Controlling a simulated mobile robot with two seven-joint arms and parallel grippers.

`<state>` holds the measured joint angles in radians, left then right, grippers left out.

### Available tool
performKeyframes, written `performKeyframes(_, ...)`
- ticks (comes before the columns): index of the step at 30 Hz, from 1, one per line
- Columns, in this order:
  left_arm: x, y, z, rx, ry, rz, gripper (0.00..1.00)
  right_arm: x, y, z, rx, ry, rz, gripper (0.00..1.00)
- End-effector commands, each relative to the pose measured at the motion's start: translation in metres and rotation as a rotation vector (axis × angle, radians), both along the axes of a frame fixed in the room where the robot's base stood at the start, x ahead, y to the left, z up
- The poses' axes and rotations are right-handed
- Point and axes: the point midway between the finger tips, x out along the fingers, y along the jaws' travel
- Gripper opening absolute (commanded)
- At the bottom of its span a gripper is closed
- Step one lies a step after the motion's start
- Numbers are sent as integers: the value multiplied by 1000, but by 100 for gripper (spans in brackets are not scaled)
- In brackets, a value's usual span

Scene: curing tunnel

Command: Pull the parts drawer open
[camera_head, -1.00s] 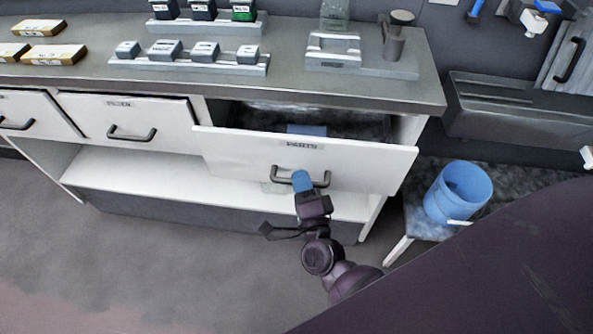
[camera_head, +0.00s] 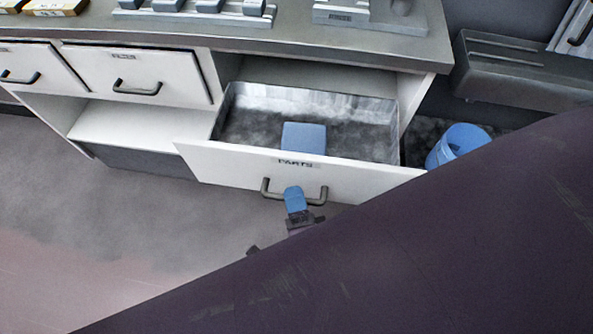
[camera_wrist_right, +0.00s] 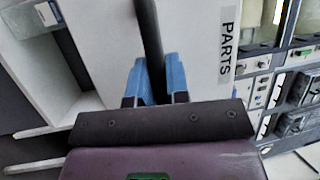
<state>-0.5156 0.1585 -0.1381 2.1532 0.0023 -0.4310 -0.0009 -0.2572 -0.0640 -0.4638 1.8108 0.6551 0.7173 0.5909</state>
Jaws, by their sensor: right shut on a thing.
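The parts drawer (camera_head: 300,171), white with a "PARTS" label and a dark bar handle (camera_head: 267,190), stands well out from the counter in the head view. Its metal inside shows, with a blue block (camera_head: 304,138) lying in it behind the front panel. My right gripper (camera_head: 294,196) is at the handle, with its blue fingertips on the bar. In the right wrist view the two blue fingers (camera_wrist_right: 155,82) are closed on either side of the dark handle bar (camera_wrist_right: 150,40), beside the label. My left gripper is not in view.
Two shut drawers (camera_head: 140,77) are to the left under the grey counter (camera_head: 250,35). A blue bin (camera_head: 458,144) stands at the right. A dark purple part of my body covers the lower right. The floor at lower left is clear.

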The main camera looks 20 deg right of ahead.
Motion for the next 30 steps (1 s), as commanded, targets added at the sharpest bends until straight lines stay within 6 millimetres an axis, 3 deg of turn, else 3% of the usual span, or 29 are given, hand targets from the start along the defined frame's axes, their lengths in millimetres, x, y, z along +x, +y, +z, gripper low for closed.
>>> performKeyframes(10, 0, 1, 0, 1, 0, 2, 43, -1, 0, 0, -1, 1, 1, 0)
performKeyframes(11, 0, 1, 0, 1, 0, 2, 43, -1, 0, 0, -1, 1, 1, 20)
performKeyframes(12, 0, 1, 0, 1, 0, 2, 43, -1, 0, 0, -1, 1, 1, 26)
performKeyframes(30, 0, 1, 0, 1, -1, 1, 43, 1, 2, -3, 0, 1, 1, 26)
